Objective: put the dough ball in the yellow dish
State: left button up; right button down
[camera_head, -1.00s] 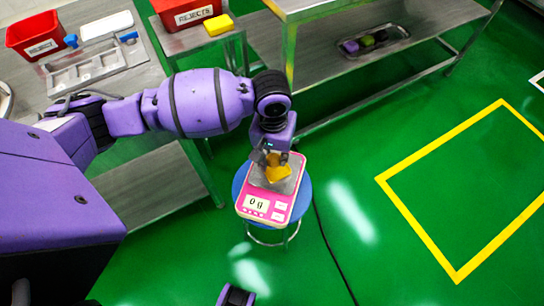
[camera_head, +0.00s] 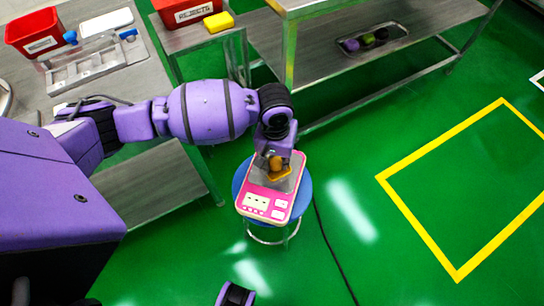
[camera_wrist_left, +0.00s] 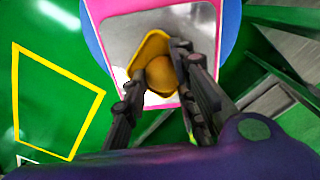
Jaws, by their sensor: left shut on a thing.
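The dough ball (camera_wrist_left: 160,76) is round and tan-orange. It sits between the fingers of my left gripper (camera_wrist_left: 159,62), which is shut on it. The yellow dish (camera_wrist_left: 151,46) lies on the steel plate of a pink scale (camera_wrist_left: 112,9), directly under and around the ball in the wrist view. In the head view the ball (camera_head: 276,163) shows at my left gripper (camera_head: 274,162), over the dish (camera_head: 283,174). I cannot tell whether the ball touches the dish floor.
The pink scale (camera_head: 264,203) stands on a blue round stool (camera_head: 304,190). A steel table (camera_head: 140,75) with a tray is at left. Green floor is clear at right.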

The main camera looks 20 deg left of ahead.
aim_at(276, 161)
pick_arm(q)
jog(key=o, duration=0.9)
jog(key=shift+s+f, duration=0.1)
jog(key=shift+f, duration=0.2)
jog(key=shift+o, duration=0.9)
jog(key=shift+f, duration=0.1)
pick_arm(e)
jog(key=shift+f, duration=0.1)
pick_arm(q)
jog(key=shift+a, duration=0.1)
notch_tip(276, 161, up, 14)
jog(key=p, duration=0.2)
jog(key=shift+f, duration=0.2)
pick_arm(e)
jog(key=shift+w+a+r, duration=0.1)
jog(key=shift+w+r, duration=0.1)
jog(key=shift+r, duration=0.25)
jog(key=shift+w+a+r, duration=0.1)
jog(key=shift+w+r, duration=0.1)
jog(key=shift+r, duration=0.25)
pick_arm(q)
jog(key=shift+a, duration=0.1)
pick_arm(e)
jog(key=shift+w+r, duration=0.15)
